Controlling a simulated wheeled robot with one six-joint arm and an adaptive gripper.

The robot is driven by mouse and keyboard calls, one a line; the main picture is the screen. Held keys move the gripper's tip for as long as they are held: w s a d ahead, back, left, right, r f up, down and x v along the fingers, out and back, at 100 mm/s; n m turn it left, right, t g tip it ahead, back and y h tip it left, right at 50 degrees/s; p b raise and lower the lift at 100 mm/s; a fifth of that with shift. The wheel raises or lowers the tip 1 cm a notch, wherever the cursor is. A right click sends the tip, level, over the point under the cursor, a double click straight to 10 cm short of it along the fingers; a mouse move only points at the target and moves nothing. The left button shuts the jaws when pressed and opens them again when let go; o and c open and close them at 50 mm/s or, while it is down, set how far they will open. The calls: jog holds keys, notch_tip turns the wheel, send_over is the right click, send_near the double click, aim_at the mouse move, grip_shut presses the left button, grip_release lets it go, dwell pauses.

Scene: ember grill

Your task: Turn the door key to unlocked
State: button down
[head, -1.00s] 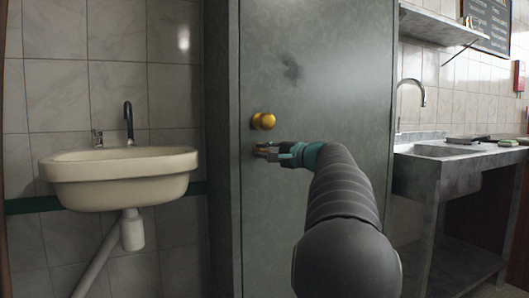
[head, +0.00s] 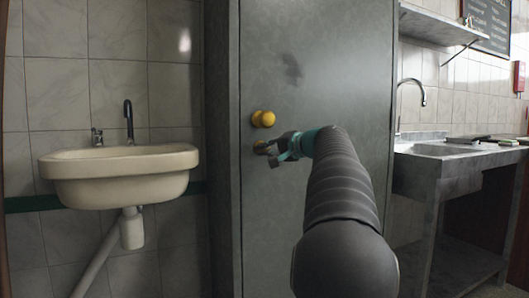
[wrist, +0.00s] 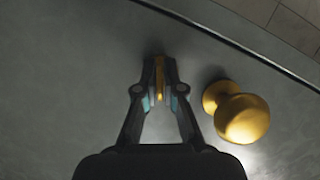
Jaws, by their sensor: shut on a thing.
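The grey door (head: 315,75) is closed in its frame. A round brass knob (head: 263,119) sits near its left edge. Just below the knob is the brass door key (head: 259,146) at its lock, mostly covered by my gripper (head: 268,150). In the wrist view my gripper (wrist: 160,82) is shut on the key (wrist: 160,65), a narrow gold strip between the fingertips. The knob (wrist: 240,115) is to the right there, close to the right finger but apart from it. The gripper is rolled relative to the door. The keyhole itself is hidden.
A cream washbasin (head: 120,175) with a dark tap hangs on the tiled wall at left. A grey counter (head: 420,178) with a sink and tap stands at right, below a shelf (head: 440,24). The door face around the key is otherwise clear.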

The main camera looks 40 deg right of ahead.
jog(key=n+g+h, duration=0.1)
jog(key=n, duration=0.1)
jog(key=n+h+b, duration=0.1)
jog(key=n, duration=0.1)
jog(key=shift+n+g, duration=0.4)
jog(key=n+g+h+b, duration=0.1)
jog(key=n+h, duration=0.2)
jog(key=n, duration=0.1)
jog(key=shift+b, duration=0.4)
jog(key=shift+n, duration=0.3)
jog(key=c, duration=1.3)
grip_release()
jog(key=shift+c, duration=0.2)
jog(key=v, duration=1.2)
jog(key=shift+w+a, duration=0.1)
jog(key=shift+a, duration=0.1)
